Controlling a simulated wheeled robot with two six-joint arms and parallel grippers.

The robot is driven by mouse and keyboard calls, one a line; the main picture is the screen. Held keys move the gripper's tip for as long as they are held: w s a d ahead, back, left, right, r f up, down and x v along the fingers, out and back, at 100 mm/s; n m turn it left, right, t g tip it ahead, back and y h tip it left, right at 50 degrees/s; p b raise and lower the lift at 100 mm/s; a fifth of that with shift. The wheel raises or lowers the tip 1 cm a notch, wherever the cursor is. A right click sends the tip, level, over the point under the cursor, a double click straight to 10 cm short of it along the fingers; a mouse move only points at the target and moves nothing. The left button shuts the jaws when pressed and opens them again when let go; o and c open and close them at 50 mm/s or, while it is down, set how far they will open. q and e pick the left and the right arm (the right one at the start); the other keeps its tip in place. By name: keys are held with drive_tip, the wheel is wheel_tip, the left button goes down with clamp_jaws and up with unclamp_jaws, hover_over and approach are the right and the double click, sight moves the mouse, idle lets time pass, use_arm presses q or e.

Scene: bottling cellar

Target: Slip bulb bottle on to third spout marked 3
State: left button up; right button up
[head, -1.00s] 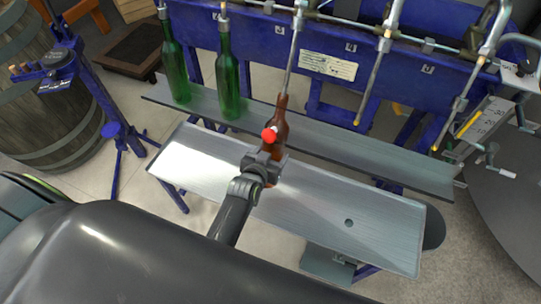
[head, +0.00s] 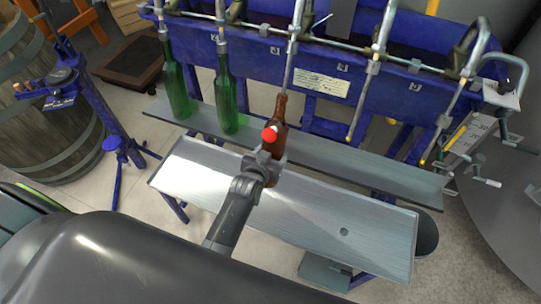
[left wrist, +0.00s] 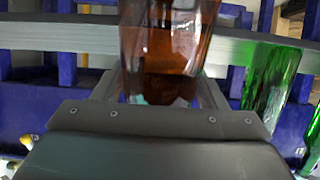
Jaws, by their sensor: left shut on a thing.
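The brown bulb bottle (head: 279,130) stands nearly upright, slightly tilted, above the silver tray shelf. My left gripper (head: 264,165) is shut on its lower part; the left wrist view shows the brown glass (left wrist: 165,50) between the fingers. The third spout from the left (head: 289,68) comes down to the bottle's mouth. Its tip is hidden, and I cannot tell surely whether it is inside the neck or behind it. The small number plate near it (head: 275,50) is too small to read. A red ball (head: 269,134) shows in front of the bottle. My right gripper is not in view.
Two green bottles (head: 177,88) (head: 226,95) stand under the first two spouts on the rear ledge (head: 335,157). Two bare spouts (head: 362,100) (head: 440,130) hang to the right. The front tray (head: 375,232) is otherwise empty. A blue stand (head: 112,130) and barrel are at left.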

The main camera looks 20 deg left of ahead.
sight(275, 126)
use_arm(q)
drive_tip(key=shift+w+r+p, duration=0.75)
drive_tip(key=shift+r+p, duration=0.55)
drive_tip(key=shift+r, duration=0.35)
drive_tip(key=shift+w+r+p, duration=0.75)
drive_tip(key=shift+r+p, duration=0.55)
drive_tip(key=shift+r, duration=0.3)
drive_tip(key=shift+w+r+p, duration=0.75)
drive_tip(key=shift+r+p, duration=0.55)
drive_tip(key=shift+r, duration=0.35)
drive_tip(key=shift+w+f+b, duration=0.15)
drive_tip(key=shift+f+b, duration=0.2)
drive_tip(key=shift+b, duration=0.25)
drive_tip(key=shift+w+d+f+t+b, duration=0.1)
drive_tip(key=shift+w+f+t+b, duration=0.55)
drive_tip(key=shift+b, duration=0.9)
drive_tip(key=shift+w+f+t+b, duration=0.35)
drive_tip(key=shift+w+b, duration=0.45)
drive_tip(key=shift+b, duration=0.75)
drive_tip(key=w+b, duration=0.1)
drive_tip(key=b, duration=0.2)
drive_tip(key=w+f+t+b, duration=0.1)
drive_tip(key=w+b, duration=0.1)
drive_tip(key=b, duration=0.1)
drive_tip(key=shift+f, duration=0.15)
drive_tip(key=shift+s+d+f+b, duration=0.1)
drive_tip(key=shift+s+f+b, duration=0.05)
drive_tip(key=shift+f+b, duration=0.85)
drive_tip(key=o, duration=1.4)
